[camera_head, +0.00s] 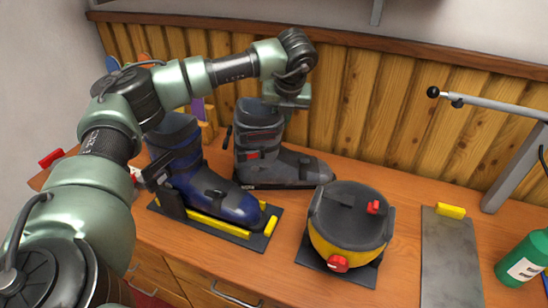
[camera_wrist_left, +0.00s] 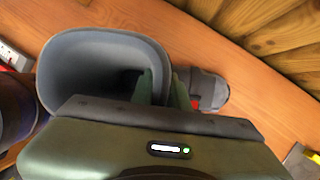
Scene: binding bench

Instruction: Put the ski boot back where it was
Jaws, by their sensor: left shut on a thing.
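A dark grey ski boot (camera_head: 260,150) with a red buckle stands upright at the back of the bench, toe to the right. I cannot tell whether its sole touches the wood. My left gripper (camera_head: 288,103) is shut on the rim of its cuff. In the left wrist view the green fingers (camera_wrist_left: 165,90) straddle the wall of the open cuff (camera_wrist_left: 75,45), one inside and one outside. A blue ski boot (camera_head: 205,180) stands in front and to the left, on a black base with yellow bars (camera_head: 258,238). My right gripper is not in view.
A yellow and black rounded container (camera_head: 350,225) with red parts sits on a dark plate in front right. A metal plate (camera_head: 450,265) with a yellow block, a grey stand (camera_head: 515,165) and a green bottle (camera_head: 525,262) are farther right. A wooden wall (camera_head: 380,100) rises behind.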

